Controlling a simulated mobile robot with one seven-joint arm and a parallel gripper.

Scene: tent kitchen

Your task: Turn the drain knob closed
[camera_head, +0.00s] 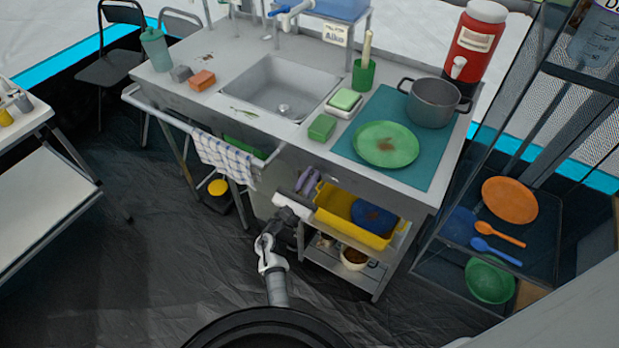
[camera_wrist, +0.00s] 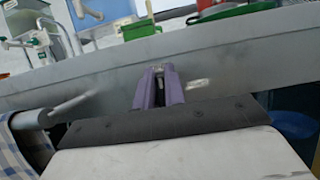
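The grey sink basin (camera_head: 276,88) is set in the metal counter, with a round drain fitting (camera_head: 283,110) on its floor. I cannot make out the drain knob for certain in either view. My gripper (camera_head: 307,181) is below the counter's front edge, to the right of the checked towel. In the wrist view its two purple fingers (camera_wrist: 158,88) point at the counter's grey front panel (camera_wrist: 240,55), close together with a narrow gap. I cannot tell whether they hold anything. A small pale mark or fitting (camera_wrist: 197,84) shows just right of the fingers.
The checked towel (camera_head: 222,156) hangs on a rail left of my gripper. A yellow bin (camera_head: 338,212) sits on the shelf to the right. A green plate (camera_head: 385,144) and a grey pot (camera_head: 434,102) stand above on the counter. The dark floor at the front is mostly clear.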

